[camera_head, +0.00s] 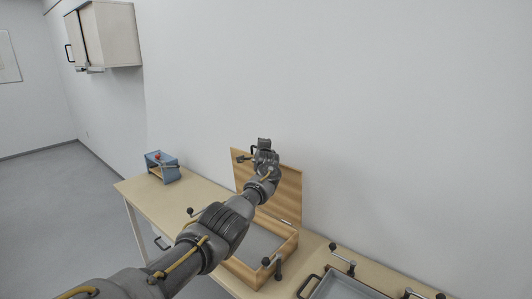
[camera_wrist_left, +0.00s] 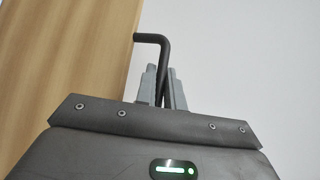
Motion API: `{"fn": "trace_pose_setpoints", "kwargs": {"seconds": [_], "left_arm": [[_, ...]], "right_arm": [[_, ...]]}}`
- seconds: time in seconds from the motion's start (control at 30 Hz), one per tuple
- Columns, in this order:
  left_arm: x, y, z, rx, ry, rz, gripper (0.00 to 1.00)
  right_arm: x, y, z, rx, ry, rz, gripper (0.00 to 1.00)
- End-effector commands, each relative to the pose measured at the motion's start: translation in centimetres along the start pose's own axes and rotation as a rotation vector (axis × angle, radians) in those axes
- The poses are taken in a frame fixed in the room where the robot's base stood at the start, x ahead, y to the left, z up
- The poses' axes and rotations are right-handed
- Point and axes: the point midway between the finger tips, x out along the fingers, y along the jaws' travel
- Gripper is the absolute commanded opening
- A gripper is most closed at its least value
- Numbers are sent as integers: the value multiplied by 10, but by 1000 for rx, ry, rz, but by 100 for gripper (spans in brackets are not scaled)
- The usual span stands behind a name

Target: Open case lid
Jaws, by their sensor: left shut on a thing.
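The wooden case (camera_head: 284,255) stands on the table with its lid (camera_head: 287,192) raised to roughly upright near the wall. The grey inside of the case shows partly behind my left arm. My left gripper (camera_head: 260,150) is at the top edge of the lid. In the left wrist view, its fingers (camera_wrist_left: 163,85) are shut on the dark bent handle (camera_wrist_left: 154,38), which is attached to the wooden lid (camera_wrist_left: 75,65). My right gripper is not in view.
A grey tray (camera_head: 335,290) with dark handles lies at the right. Small black-knobbed levers (camera_head: 267,261) stand near the case. The wall is close behind.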

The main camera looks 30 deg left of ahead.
Motion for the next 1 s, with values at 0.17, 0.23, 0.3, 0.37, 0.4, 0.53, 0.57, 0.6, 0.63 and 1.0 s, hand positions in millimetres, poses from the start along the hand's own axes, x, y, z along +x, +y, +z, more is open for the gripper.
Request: {"fn": "trace_pose_setpoints", "kwargs": {"seconds": [0.17,0.23,0.3,0.37,0.4,0.53,0.57,0.6,0.63,1.0], "left_arm": [[1,-1,1,0,-3,0,0],[1,-1,1,0,-3,0,0],[1,-1,1,0,-3,0,0],[0,-1,1,0,-3,-1,13],[0,-1,1,0,-2,-1,18],[0,-1,0,0,-1,0,32],[0,-1,0,0,-1,0,32],[0,-1,-1,0,-1,0,32],[0,-1,-1,0,-1,0,32],[-7,0,-1,1,-3,-2,32]], "right_arm": [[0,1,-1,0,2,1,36],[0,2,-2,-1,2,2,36],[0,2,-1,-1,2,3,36],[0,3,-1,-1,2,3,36],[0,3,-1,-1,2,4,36],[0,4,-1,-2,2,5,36],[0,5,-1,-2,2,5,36],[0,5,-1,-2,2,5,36],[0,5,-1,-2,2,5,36],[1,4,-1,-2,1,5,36]]}}
